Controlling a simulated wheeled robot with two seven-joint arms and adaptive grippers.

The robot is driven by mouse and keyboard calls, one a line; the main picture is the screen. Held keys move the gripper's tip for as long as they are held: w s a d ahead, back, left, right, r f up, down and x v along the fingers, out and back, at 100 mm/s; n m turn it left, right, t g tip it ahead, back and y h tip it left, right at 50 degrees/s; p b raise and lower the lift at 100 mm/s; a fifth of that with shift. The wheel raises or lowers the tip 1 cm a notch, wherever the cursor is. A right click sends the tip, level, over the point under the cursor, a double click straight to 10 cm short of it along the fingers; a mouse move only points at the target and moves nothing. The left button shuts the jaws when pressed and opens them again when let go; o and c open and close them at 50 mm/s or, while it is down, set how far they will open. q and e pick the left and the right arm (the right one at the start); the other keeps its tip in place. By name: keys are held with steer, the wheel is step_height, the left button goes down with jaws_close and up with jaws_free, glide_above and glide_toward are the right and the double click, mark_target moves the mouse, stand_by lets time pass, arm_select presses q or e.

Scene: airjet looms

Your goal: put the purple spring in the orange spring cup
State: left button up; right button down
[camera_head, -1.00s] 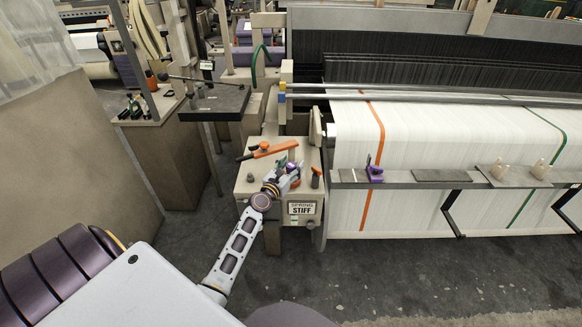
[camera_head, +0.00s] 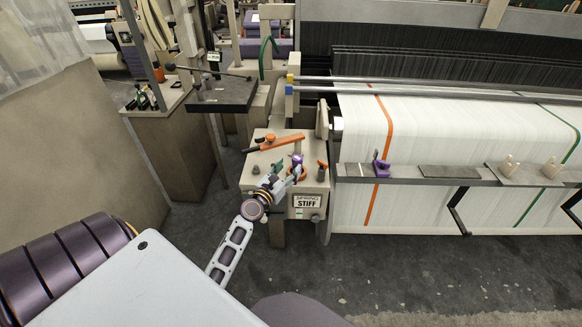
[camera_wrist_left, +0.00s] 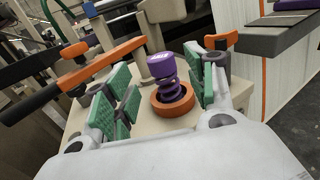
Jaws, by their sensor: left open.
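The purple spring (camera_wrist_left: 162,70) stands upright with its lower coils inside the ring of the orange spring cup (camera_wrist_left: 174,100) in the left wrist view. In the head view the spring (camera_head: 297,159) shows above the machine box, with the orange cup (camera_head: 303,174) at its foot, partly behind my gripper. My left gripper (camera_head: 287,172) is open. In the left wrist view its green pads (camera_wrist_left: 164,92) are apart on either side of the spring and cup, with clear gaps. My right gripper is not in view.
An orange-handled lever (camera_head: 275,143) lies behind the cup on the box top. A black post with an orange top (camera_head: 321,170) stands to its right. The box front carries a "SPRING STIFF" label (camera_head: 307,201). The loom rail with a purple clamp (camera_head: 381,168) runs to the right.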

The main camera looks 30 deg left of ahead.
arm_select(q)
steer(key=s, duration=0.4)
steer(key=shift+s+d+b, duration=0.2)
steer(key=shift+s+b, duration=0.15)
steer(key=shift+b, duration=0.05)
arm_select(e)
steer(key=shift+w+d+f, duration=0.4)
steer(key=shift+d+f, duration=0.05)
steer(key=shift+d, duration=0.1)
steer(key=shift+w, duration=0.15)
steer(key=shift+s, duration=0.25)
